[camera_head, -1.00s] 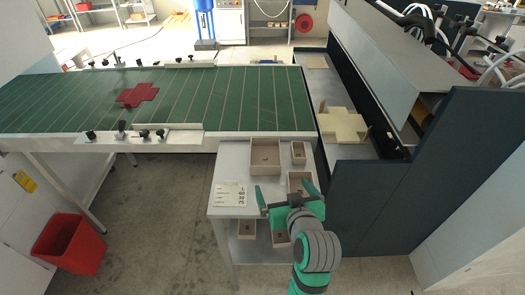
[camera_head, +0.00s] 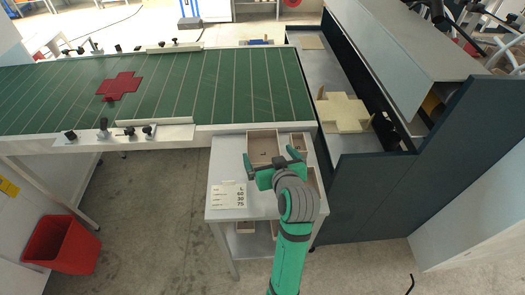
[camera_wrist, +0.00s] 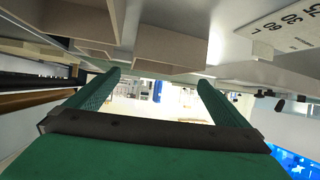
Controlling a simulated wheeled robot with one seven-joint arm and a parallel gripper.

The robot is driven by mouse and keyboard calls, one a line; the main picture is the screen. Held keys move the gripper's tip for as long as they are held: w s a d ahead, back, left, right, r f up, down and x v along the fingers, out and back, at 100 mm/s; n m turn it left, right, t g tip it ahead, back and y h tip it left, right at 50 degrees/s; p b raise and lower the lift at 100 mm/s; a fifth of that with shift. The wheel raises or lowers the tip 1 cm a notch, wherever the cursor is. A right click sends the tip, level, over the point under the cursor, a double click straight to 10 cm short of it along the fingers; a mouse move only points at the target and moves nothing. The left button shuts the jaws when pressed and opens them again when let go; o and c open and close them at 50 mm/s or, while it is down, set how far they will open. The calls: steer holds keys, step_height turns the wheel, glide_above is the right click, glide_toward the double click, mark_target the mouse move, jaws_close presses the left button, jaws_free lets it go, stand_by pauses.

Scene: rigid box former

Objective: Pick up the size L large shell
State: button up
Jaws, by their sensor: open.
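The biggest shell on the side table, an open pale box (camera_head: 263,142), stands at the back left of the tabletop. I take it for the size L shell; no size mark on it can be read. My gripper (camera_head: 271,159) is open and empty, in front of and partly over the shell's near side in the head view. Contact cannot be told. In the wrist view, which looks upside down, the gripper's two fingers (camera_wrist: 158,82) stand apart with nothing between them, and a pale box (camera_wrist: 170,48), probably this shell, shows above them.
A small box (camera_head: 299,141) stands right of the shell; another box (camera_head: 312,178) is partly behind my arm. A size card (camera_head: 228,196) lies at the front left. Boxes (camera_head: 244,227) sit on the lower shelf. A green conveyor (camera_head: 200,90) and dark-walled machine (camera_head: 375,185) flank the table.

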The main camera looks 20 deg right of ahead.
glide_above(265, 159)
steer(key=shift+a+f, duration=0.1)
steer(key=shift+f, duration=1.1)
steer(key=shift+c, duration=0.3)
steer(key=c, duration=0.7)
